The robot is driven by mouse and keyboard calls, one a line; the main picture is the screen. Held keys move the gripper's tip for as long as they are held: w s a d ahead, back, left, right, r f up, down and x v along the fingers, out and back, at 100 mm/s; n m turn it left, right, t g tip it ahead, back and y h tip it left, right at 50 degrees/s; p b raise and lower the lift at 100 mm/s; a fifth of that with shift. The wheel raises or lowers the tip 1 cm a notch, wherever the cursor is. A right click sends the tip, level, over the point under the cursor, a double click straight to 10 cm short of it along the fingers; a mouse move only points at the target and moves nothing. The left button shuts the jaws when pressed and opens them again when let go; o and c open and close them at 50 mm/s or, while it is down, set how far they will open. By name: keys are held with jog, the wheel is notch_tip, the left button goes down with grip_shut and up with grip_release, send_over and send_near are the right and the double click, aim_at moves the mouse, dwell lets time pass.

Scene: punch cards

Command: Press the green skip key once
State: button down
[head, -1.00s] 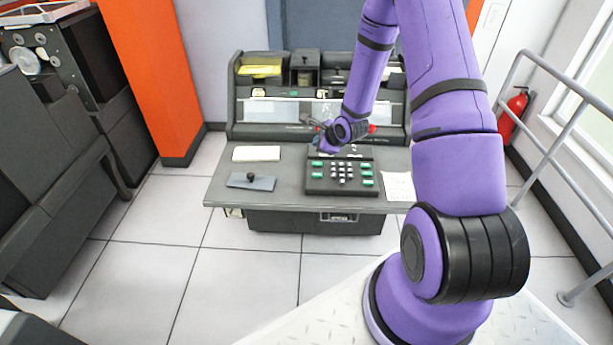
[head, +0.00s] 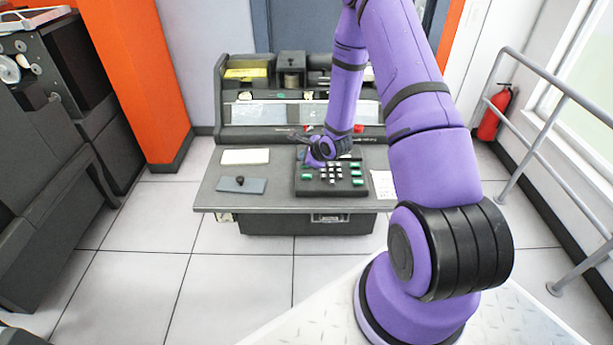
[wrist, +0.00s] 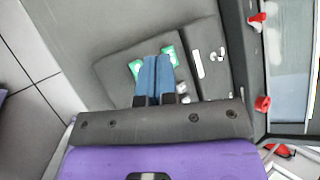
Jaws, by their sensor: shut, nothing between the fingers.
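The dark keypad (head: 330,189) lies on the grey desk, with white keys in the middle and green keys down both sides. A green key (head: 306,177) shows at its left side, and several more (head: 357,181) are at its right. No label is readable, so I cannot tell which is the skip key. My gripper (head: 311,164) is over the keypad's left side. In the wrist view its blue fingers (wrist: 155,72) are together and empty. One green key (wrist: 135,67) is left of the fingertips; another (wrist: 172,52) is just beyond the right finger. I cannot tell whether the fingertips touch anything.
The desk (head: 285,200) also holds a blue-grey plate with a black knob (head: 241,185), a white card stack (head: 245,157) and a paper sheet (head: 383,185). The machine's upright back (head: 235,133) stands behind the keypad. Red parts (wrist: 262,103) show right in the wrist view.

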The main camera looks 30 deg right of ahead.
aim_at(306, 176)
jog(key=shift+f, duration=2.45)
jog(key=shift+f, duration=0.1)
jog(key=shift+f, duration=0.3)
jog(key=shift+f, duration=0.45)
dwell(0.9)
jog(key=shift+r, duration=0.9)
jog(key=shift+r, duration=2.5)
